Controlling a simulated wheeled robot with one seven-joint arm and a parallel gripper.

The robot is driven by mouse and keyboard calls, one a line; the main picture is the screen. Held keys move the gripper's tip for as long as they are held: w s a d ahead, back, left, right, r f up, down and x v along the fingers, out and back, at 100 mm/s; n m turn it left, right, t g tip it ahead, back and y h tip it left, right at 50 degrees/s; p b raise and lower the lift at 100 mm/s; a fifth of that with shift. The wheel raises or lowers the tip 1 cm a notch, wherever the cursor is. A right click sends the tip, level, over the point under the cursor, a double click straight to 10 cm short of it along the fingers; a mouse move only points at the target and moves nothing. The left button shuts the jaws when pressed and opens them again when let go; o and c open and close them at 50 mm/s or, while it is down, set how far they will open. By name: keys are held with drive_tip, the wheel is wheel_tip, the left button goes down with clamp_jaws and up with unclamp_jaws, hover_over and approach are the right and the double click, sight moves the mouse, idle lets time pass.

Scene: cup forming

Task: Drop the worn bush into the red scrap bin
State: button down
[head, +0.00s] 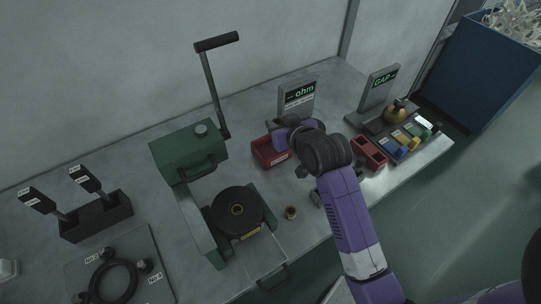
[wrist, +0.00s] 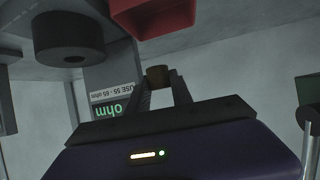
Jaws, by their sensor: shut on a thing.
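In the wrist view, which shows the scene upside down, my gripper (wrist: 160,88) is shut on a small brown bush (wrist: 157,74), held between the fingertips. A red bin (wrist: 152,18) shows close by at the top of that view, apart from the bush. In the head view the red bin (head: 262,154) stands on the bench before the ohm meter, with my wrist over its right side. My fingers and the held bush are hidden there behind my wrist. A second red container (head: 374,155) stands to the right of my wrist.
The ohm meter (head: 297,97) stands behind the bin. A green lever press (head: 187,150) and a black disc (head: 229,203) with a brass centre are to the left. A gauge stand (head: 378,88) and coloured blocks are at right.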

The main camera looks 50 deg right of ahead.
drive_tip(key=shift+f+b, duration=0.55)
drive_tip(key=shift+f, duration=0.4)
drive_tip(key=c, duration=1.1)
unclamp_jaws()
drive_tip(key=shift+o, duration=0.2)
drive_tip(key=shift+s, duration=0.1)
drive_tip(key=v, duration=0.7)
drive_tip(key=shift+s+r, duration=0.2)
drive_tip(key=shift+s, duration=0.1)
drive_tip(key=shift+a, duration=0.1)
